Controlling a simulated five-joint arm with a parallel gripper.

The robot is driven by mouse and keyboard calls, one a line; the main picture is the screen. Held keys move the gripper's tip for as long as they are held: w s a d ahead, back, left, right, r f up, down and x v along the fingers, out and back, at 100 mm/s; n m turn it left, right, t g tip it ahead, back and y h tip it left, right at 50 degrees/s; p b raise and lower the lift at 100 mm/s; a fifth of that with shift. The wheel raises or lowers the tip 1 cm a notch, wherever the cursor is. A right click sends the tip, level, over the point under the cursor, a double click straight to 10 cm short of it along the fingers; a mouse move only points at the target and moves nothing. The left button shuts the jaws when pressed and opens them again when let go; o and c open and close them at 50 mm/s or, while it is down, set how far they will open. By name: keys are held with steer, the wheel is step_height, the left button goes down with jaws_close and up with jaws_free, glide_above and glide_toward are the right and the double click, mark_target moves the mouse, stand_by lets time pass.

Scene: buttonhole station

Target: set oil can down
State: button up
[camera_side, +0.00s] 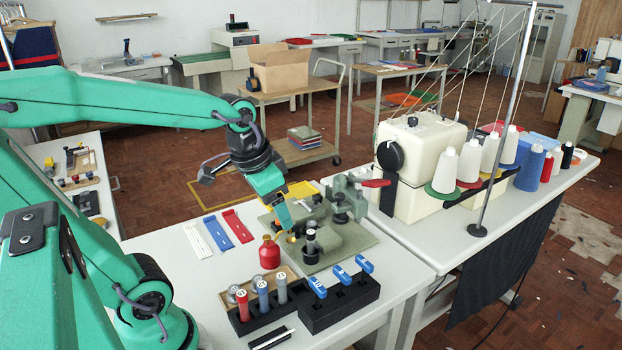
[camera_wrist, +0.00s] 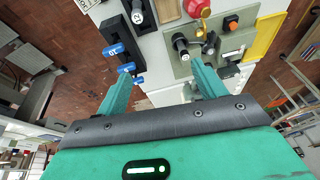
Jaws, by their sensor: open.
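The red oil can (camera_side: 269,254) stands upright on the white table, beside the left edge of the grey-green fixture plate (camera_side: 352,247). In the wrist view only part of the oil can (camera_wrist: 197,9) shows, cut by the top edge. My gripper (camera_side: 287,224) is over the fixture plate, just right of and above the can in the side view, apart from it. In the wrist view my gripper (camera_wrist: 164,70) has its two green fingers spread wide with nothing between them.
Black racks with blue-handled tools (camera_side: 341,302) and labelled cylinders (camera_side: 264,300) sit in front. A red strip (camera_side: 238,226) and a blue strip (camera_side: 217,233) lie behind left. A sewing machine (camera_side: 425,160) stands right.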

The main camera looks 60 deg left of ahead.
steer(key=s+d+r+t, duration=0.2)
steer(key=s+d, duration=0.2)
steer(key=shift+d+n+h, duration=0.3)
steer(key=shift+c, duration=0.4)
stand_by(0.7)
